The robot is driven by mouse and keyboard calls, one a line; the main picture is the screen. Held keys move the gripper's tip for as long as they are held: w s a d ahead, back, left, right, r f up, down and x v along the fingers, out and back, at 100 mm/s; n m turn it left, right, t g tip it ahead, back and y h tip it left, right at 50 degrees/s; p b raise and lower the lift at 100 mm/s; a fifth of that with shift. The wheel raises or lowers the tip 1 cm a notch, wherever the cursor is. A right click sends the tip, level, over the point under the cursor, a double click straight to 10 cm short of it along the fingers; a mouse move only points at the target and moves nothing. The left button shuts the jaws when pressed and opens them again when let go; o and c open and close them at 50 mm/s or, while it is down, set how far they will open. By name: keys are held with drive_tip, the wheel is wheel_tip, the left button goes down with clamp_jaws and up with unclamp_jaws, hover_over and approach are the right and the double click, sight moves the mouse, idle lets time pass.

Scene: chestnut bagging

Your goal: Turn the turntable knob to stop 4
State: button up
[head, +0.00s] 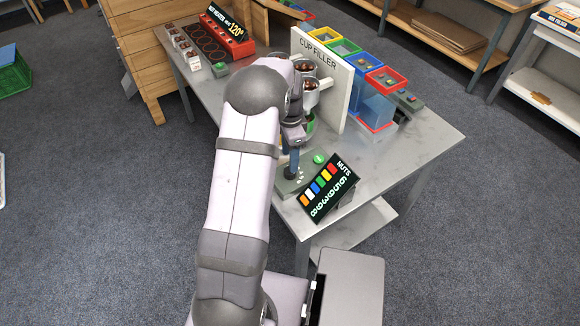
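The cup filler (338,75) is a white upright panel with dark-filled round cups (306,68) on its near side. My arm covers much of the area left of it, and I cannot make out the turntable, its knob or any stop numbers. My gripper (293,137) appears to be at the dark wrist end, beside the cup filler and above the table. Its fingers are too small and hidden to tell open from shut. A dark blue upright part (292,163) shows just below it; I cannot tell what it belongs to or whether they touch.
A grey box with a green button (319,158) and a tilted NUTS display (327,188) stand at the table's near edge. Coloured bins (385,80) stand behind the panel. A red roaster (214,42) is at the far left. The grey table (425,135) is clear at right.

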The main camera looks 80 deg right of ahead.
drive_tip(key=shift+f+p, duration=0.8)
drive_tip(key=shift+f, duration=2.2)
drive_tip(key=c, duration=1.1)
